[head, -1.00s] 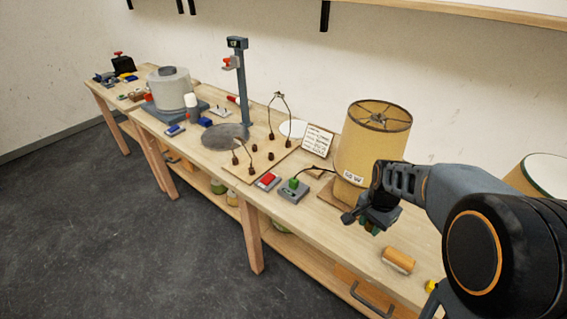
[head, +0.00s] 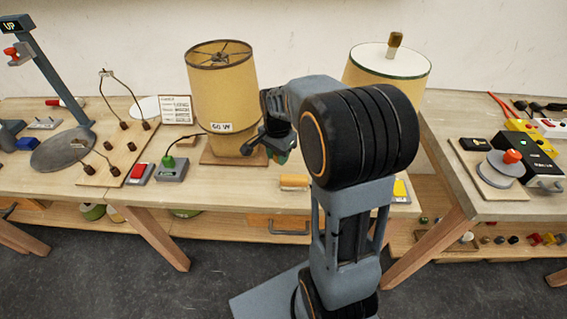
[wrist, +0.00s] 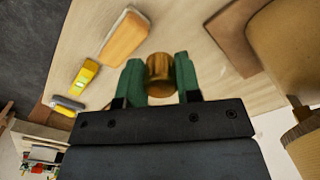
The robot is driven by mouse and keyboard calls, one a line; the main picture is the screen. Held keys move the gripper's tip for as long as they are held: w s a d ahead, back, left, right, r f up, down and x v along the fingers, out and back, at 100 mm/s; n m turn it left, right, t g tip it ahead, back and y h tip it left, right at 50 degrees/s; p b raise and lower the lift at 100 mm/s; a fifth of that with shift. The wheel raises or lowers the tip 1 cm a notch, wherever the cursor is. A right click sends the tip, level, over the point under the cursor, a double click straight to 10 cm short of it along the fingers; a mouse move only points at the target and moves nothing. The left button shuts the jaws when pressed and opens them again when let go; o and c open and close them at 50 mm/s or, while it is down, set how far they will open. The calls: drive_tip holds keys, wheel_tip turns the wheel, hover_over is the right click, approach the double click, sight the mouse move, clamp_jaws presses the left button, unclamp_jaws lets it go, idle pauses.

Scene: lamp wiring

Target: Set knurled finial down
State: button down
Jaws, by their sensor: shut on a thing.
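My gripper (wrist: 158,85) is shut on the knurled finial (wrist: 160,72), a small brass-coloured cylinder between its two green fingers in the wrist view. In the head view my gripper (head: 281,150) is just right of the "60 W" lamp's lower part, above the bench. The finial cannot be made out there.
The lamp with the tan shade (head: 223,95) stands on a wooden base (head: 232,155). A wood-and-metal block (head: 294,182) lies on the bench right of it. A second shade (head: 388,66) has a small brown piece (head: 395,40) on top. A black-boxed station is at the right.

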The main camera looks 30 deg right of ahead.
hover_over(285, 169)
drive_tip(key=f, duration=0.5)
drive_tip(key=shift+s+a+f, duration=0.15)
drive_tip(key=shift+s+a, duration=0.05)
drive_tip(key=shift+s, duration=0.05)
drive_tip(key=shift+w+d+f, duration=0.1)
drive_tip(key=shift+f, duration=0.8)
drive_tip(key=shift+w+d+f, duration=0.1)
drive_tip(key=shift+f, duration=0.8)
drive_tip(key=shift+f, duration=0.15)
drive_tip(key=c, duration=0.8)
unclamp_jaws()
